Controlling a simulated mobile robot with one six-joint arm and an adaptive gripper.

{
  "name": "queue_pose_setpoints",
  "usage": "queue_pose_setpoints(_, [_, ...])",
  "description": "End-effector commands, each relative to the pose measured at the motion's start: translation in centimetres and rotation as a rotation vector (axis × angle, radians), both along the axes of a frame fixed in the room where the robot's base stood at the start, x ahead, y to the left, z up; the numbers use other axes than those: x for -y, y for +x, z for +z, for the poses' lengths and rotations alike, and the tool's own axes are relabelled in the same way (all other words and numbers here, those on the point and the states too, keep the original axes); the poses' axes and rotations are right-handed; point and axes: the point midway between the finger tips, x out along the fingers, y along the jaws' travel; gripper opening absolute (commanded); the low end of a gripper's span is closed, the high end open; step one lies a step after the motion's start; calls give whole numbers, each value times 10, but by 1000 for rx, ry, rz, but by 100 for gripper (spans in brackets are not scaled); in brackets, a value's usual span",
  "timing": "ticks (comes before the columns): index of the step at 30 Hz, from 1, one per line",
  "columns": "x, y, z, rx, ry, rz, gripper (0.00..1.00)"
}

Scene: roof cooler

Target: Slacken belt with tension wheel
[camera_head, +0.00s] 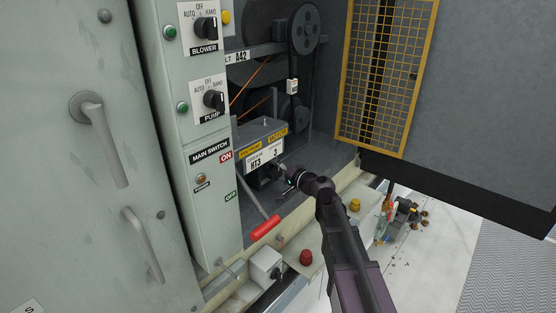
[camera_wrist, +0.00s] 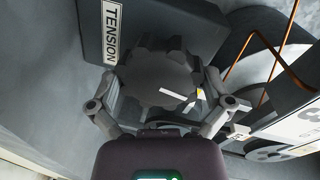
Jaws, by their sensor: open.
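The tension wheel (camera_wrist: 158,72) is a dark grey knob with a scalloped rim in the wrist view, in front of a block with a TENSION label (camera_wrist: 112,30). My gripper (camera_wrist: 160,88) is open, with one finger on each side of the wheel; I cannot tell whether they touch it. In the head view my gripper (camera_head: 286,174) reaches into the cabinet below the motor plate, and the wheel cannot be made out there. The black belt (camera_head: 291,62) runs down from a large upper pulley (camera_head: 305,28) towards a lower dark pulley (camera_head: 288,107).
A switch panel (camera_head: 207,130) stands left of the opening. A red-handled lever (camera_head: 265,227) juts out at the front. A yellow mesh guard (camera_head: 388,75) is at the right. Red (camera_head: 306,257) and yellow (camera_head: 355,205) caps stand on the ledge.

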Motion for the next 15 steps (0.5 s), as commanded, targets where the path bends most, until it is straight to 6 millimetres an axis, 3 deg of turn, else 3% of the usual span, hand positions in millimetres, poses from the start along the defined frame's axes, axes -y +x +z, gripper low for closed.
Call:
queue_pose_setpoints(11, [32, 19, 9, -3, 18, -83, 100])
queue_pose_setpoints(15, [34, 8, 4, -7, -35, -57, 100])
